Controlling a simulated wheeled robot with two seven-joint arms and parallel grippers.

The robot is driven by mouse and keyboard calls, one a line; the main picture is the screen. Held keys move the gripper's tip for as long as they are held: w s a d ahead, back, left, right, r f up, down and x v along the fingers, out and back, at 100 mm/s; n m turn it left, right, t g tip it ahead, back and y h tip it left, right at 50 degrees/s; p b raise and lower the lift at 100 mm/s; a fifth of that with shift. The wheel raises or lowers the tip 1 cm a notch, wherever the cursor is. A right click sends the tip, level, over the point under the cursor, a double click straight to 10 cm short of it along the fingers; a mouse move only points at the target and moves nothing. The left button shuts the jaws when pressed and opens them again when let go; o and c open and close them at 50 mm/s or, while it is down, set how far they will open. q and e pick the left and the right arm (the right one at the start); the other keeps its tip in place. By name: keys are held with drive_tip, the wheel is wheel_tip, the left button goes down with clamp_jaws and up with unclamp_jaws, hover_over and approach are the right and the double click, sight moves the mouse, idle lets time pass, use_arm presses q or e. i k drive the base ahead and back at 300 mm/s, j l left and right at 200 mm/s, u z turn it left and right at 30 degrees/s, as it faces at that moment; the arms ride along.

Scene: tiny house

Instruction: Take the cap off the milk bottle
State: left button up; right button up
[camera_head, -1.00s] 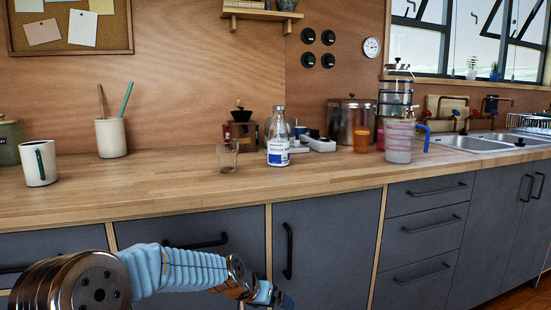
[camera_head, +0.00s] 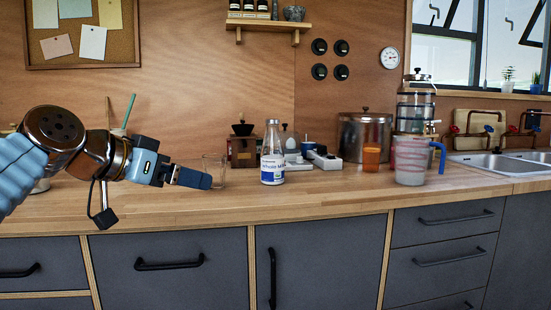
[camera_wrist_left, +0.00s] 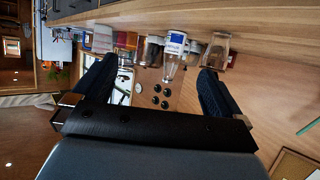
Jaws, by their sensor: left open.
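The milk bottle (camera_head: 272,158) stands upright on the wooden counter, clear glass with a white and blue label. A light cap (camera_head: 272,122) appears to be on its top. My left gripper (camera_head: 208,181) is left of the bottle, above the counter and pointing right towards it, apart from it. In the left wrist view its open fingers (camera_wrist_left: 155,88) are spread wide with nothing between them touching. The bottle (camera_wrist_left: 174,48) appears upside down beyond them, roughly between the fingers. My right gripper is not in view.
A clear drinking glass (camera_head: 214,166) stands just behind my left fingertips. A coffee grinder (camera_head: 243,150) and a white power strip (camera_head: 325,160) are behind the bottle. A measuring jug (camera_head: 411,165) and orange cup (camera_head: 371,158) stand right. The counter's front is clear.

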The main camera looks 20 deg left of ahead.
sight(272, 153)
drive_tip(key=i, duration=0.9)
